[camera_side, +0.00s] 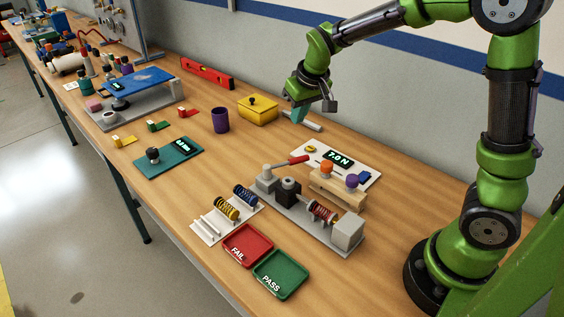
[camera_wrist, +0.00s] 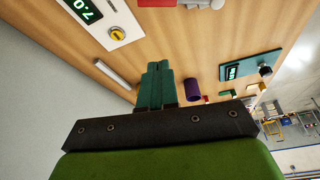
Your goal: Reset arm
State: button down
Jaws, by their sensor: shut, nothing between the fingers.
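My gripper (camera_side: 296,114) has teal fingers and hangs low over the back of the table in the side view, beside the yellow box. In the wrist view its fingers (camera_wrist: 157,68) are pressed together with nothing between them. A short light grey bar (camera_side: 312,124) lies near the fingertips; it also shows in the wrist view (camera_wrist: 113,74). I cannot tell whether the fingers touch it. My green and black arm reaches in from the right.
A yellow lidded box (camera_side: 257,109) and a purple cup (camera_side: 220,120) stand left of my gripper. A white display panel (camera_side: 338,164) and a spring test rig (camera_side: 294,210) are in front. Red FAIL (camera_side: 248,244) and green PASS (camera_side: 281,274) trays lie at the front edge. Table right of the rig is clear.

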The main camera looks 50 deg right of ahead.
jog(key=shift+r, duration=0.25)
jog(key=s+a+r+t+y, duration=0.1)
jog(key=s+a+r, duration=0.2)
jog(key=s, duration=0.7)
jog(key=s+a+r+m+t+y, duration=0.1)
jog(key=s+a+r, duration=0.3)
jog(key=s, duration=0.6)
jog(key=shift+s+a+t+y, duration=0.2)
jog(key=shift+s+t+y, duration=0.05)
jog(key=shift+t+y, duration=0.3)
